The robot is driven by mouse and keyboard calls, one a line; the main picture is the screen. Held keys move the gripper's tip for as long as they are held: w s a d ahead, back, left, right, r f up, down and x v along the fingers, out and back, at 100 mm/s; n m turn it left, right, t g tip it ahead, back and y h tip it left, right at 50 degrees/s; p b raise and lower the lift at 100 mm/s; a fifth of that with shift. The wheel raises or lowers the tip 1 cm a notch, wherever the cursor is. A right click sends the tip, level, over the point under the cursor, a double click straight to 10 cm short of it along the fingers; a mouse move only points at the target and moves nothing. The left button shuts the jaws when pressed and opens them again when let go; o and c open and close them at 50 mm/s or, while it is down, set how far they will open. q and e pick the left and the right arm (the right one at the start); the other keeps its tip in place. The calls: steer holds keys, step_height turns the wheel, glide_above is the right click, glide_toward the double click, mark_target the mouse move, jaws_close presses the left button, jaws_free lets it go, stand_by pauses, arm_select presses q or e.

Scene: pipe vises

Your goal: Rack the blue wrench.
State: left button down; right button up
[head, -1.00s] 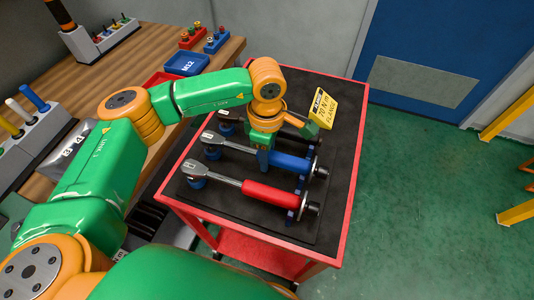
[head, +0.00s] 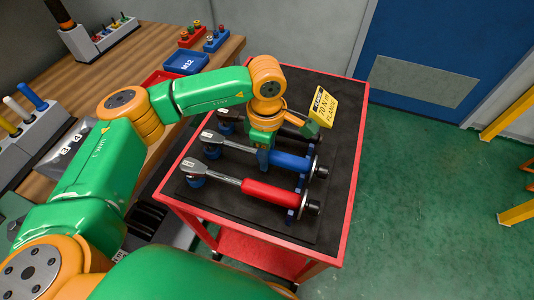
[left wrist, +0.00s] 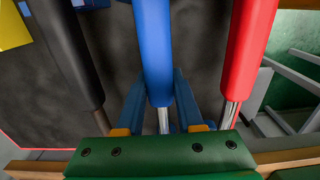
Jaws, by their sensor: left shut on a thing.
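The blue wrench (head: 289,161) lies on the black-topped cart between a black-handled wrench and a red-handled one. Its handle end rests at the blue rack (head: 301,183) on the right, and its head lies to the left. My left gripper (head: 263,160) is over it from above, shut on it near where the blue handle meets the metal shaft. In the left wrist view the blue handle (left wrist: 154,45) runs between the two blue fingers (left wrist: 158,115). My fingers hide part of the shaft in the head view. My right gripper is not in view.
The red wrench (head: 268,194) lies close in front, and the black wrench (head: 290,128) close behind. A yellow sign (head: 322,108) stands at the cart's back right. The wooden bench (head: 120,80) with trays is at the left.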

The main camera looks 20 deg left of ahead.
arm_select(q)
steer(key=shift+c, duration=2.3)
jaws_free()
step_height(320, 180, up, 7)
steer(key=shift+r+b, duration=0.1)
steer(key=shift+b, duration=0.5)
